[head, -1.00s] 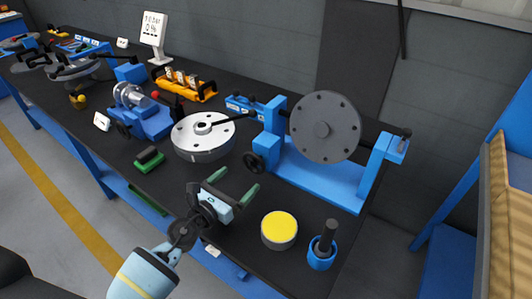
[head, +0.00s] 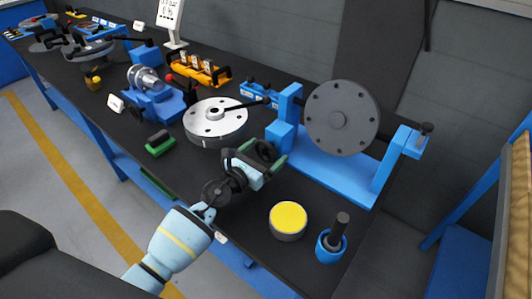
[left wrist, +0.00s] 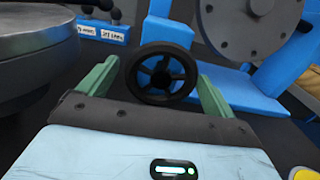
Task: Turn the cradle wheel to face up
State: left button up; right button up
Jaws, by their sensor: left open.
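The blue cradle (head: 335,177) stands at the right of the bench and carries a dark grey flanged disc (head: 325,102) between its posts. The disc stands on edge, its bolted face toward the front. The black spoked cradle wheel (left wrist: 161,72) is upright and straight ahead in the left wrist view. My left gripper (head: 265,154) is at the wheel in the head view and partly hides it. Its green fingers (left wrist: 97,75) are open, one to each side of the wheel; contact cannot be told. My right gripper is not in view.
A round grey flanged part (head: 215,118) with a black handle lies left of my gripper. A yellow-topped round can (head: 288,218) and a blue cup with a black tool (head: 330,247) stand near the front edge. A green-and-black block (head: 160,143) lies left.

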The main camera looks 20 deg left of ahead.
pick_arm(q)
jog(key=shift+w, duration=0.2)
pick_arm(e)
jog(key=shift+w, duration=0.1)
pick_arm(q)
jog(key=c, duration=0.9)
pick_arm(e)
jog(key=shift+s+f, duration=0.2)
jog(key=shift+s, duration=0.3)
